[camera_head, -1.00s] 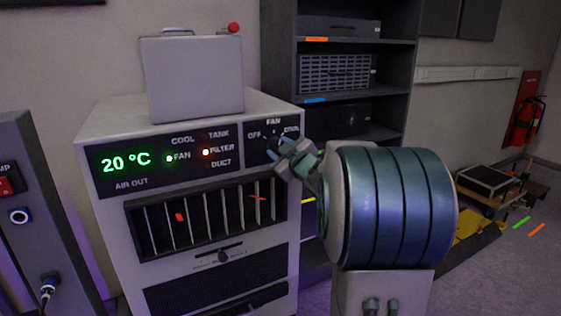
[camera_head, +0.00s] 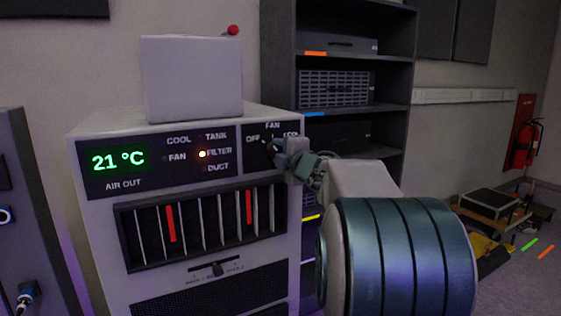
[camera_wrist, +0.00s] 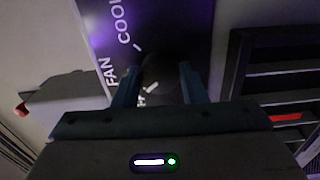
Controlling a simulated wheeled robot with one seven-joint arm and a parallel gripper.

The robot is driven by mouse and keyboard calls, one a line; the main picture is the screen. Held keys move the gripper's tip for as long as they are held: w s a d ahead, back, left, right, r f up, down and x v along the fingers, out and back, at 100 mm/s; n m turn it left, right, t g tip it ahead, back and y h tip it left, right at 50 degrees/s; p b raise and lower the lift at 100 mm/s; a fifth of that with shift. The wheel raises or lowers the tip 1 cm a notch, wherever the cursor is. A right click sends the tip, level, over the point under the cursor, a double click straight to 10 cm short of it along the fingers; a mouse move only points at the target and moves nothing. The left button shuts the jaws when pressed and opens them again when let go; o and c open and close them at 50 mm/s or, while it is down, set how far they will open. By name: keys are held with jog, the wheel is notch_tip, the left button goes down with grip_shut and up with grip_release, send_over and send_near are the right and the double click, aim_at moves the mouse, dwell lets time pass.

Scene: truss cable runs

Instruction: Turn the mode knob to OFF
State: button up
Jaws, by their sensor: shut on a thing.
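The mode knob (camera_head: 268,147) is a dark knob on the black panel at the upper right of the grey air unit (camera_head: 92,226). The labels OFF, FAN and COOL surround it. My gripper (camera_head: 277,151) is at the knob from the right, shut on it. In the wrist view the dark knob (camera_wrist: 163,72) sits between my two fingers, with FAN and COOL readable beside it. My fingers hide much of the knob, and its pointer is hard to read. The display (camera_head: 118,160) reads 21 °C; the FAN lamp is dark and the FILTER lamp is lit.
A grey case (camera_head: 190,80) stands on the unit. A dark shelf rack (camera_head: 281,75) stands behind, to the right. A fire extinguisher (camera_head: 525,145) hangs at far right.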

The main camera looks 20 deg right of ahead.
jog(key=shift+n+b, duration=0.6)
jog(key=shift+n, duration=0.5)
jog(key=o, duration=1)
jog(key=s+p, duration=0.1)
jog(key=s, duration=1.3)
jog(key=shift+d, duration=0.25)
jog(key=shift+w, duration=0.1)
